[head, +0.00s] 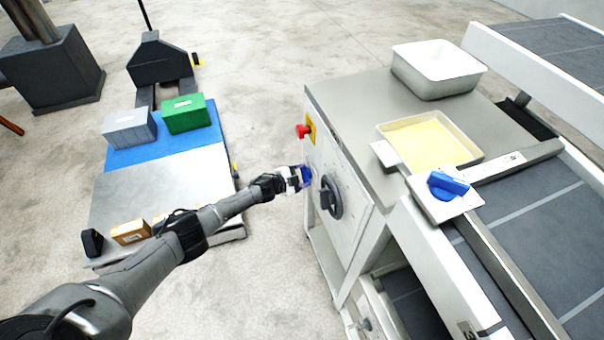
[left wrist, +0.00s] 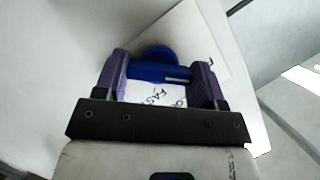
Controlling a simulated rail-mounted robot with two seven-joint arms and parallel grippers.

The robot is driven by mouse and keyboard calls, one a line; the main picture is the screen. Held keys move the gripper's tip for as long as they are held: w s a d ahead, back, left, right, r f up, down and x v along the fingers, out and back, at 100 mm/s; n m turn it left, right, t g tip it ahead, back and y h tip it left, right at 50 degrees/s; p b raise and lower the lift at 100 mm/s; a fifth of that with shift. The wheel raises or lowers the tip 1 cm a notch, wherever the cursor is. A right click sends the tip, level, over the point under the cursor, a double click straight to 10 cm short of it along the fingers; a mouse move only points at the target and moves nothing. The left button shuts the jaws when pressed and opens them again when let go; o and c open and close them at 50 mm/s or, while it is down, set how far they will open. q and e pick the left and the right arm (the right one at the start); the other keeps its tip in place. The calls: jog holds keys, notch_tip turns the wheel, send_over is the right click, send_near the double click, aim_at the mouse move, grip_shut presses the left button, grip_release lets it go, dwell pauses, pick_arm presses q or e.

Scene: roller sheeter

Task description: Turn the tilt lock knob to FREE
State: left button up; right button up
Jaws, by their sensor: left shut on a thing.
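My left gripper (head: 301,178) is at the white side panel of the machine. It is shut on a blue knob (head: 307,173), mostly hidden by the gripper in the head view. In the left wrist view the blue knob (left wrist: 158,62) lies between the two purple fingers of my left gripper (left wrist: 165,80), its bar spanning across from finger to finger. It sits on a white plate (left wrist: 195,40) with dark lettering too small and partly covered to read surely. A second blue knob (head: 447,185) is on a white plate on the machine's top right, apart from my gripper. My right gripper is not in view.
A black round handwheel (head: 331,197) is just right of my left gripper, and a red button (head: 302,131) is above it. A tray with yellow dough (head: 425,142) and an empty white tub (head: 438,68) are on top. A pallet cart (head: 160,190) with boxes stands left.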

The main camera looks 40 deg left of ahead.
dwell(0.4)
pick_arm(q)
jog(key=o, duration=0.9)
jog(key=p+v, duration=0.6)
jog(key=v, duration=0.7)
jog(key=shift+s+a+p, duration=0.25)
jog(key=shift+s+p, duration=0.1)
